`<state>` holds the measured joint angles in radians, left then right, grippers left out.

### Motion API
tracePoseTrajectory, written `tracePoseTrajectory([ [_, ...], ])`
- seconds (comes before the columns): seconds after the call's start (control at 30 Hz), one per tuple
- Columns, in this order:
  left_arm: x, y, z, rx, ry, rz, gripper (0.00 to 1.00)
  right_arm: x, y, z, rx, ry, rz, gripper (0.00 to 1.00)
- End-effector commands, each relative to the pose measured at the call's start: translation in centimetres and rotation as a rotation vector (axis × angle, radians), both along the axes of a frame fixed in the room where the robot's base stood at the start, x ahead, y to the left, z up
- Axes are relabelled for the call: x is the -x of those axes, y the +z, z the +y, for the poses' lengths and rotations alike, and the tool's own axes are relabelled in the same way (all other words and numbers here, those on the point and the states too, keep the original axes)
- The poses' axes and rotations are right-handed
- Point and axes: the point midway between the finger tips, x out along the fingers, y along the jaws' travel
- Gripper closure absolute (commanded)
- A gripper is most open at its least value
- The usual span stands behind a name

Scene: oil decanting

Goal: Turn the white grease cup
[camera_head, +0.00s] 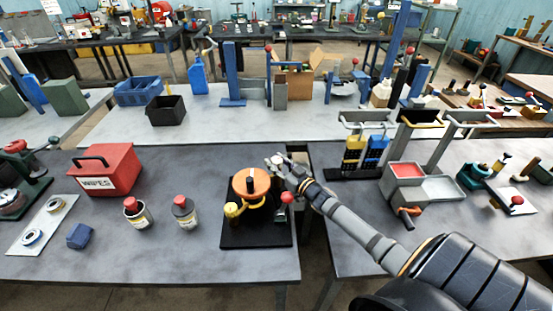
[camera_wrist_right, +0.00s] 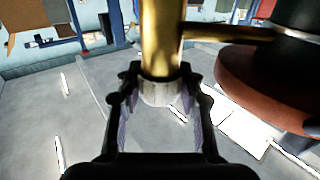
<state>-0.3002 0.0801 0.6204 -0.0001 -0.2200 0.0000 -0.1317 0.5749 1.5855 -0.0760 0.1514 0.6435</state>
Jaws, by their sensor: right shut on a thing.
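The white grease cup (camera_wrist_right: 160,94) sits at the end of a brass tube (camera_wrist_right: 162,40) in the right wrist view. My right gripper (camera_wrist_right: 160,108) is shut on the cup, with one finger on each side of it. In the head view the right gripper (camera_head: 283,167) reaches in from the right, at the back right of a device with an orange disc (camera_head: 250,180). The device stands on a black base plate (camera_head: 255,239). The cup is small and partly covered by the gripper there. My left gripper is in neither view.
A red ball knob (camera_head: 287,197) and a yellow fitting (camera_head: 232,209) stick out of the device. Two red-capped cans (camera_head: 185,211) and a red WIPES box (camera_head: 105,169) stand to the left. Red and grey bins (camera_head: 440,188) stand to the right.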

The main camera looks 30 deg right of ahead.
Motion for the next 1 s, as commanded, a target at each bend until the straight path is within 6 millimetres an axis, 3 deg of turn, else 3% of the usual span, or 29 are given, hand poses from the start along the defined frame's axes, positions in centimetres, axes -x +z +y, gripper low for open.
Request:
tracePoseTrajectory([
  [0.1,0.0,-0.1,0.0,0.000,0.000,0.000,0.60,0.0,-0.1,0.0,0.000,0.000,0.002,0.94],
  [0.13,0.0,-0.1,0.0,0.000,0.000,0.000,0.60,0.1,-0.2,0.0,0.000,0.000,0.002,0.60],
  [0.3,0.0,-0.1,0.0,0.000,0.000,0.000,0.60,0.1,-0.2,0.0,0.000,0.000,0.002,0.39],
  [0.67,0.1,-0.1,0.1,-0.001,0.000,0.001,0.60,0.3,-0.2,0.0,-0.001,0.002,0.002,0.39],
  [1.0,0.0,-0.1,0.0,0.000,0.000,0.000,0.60,3.1,-0.3,-0.3,0.000,0.004,0.004,0.39],
])
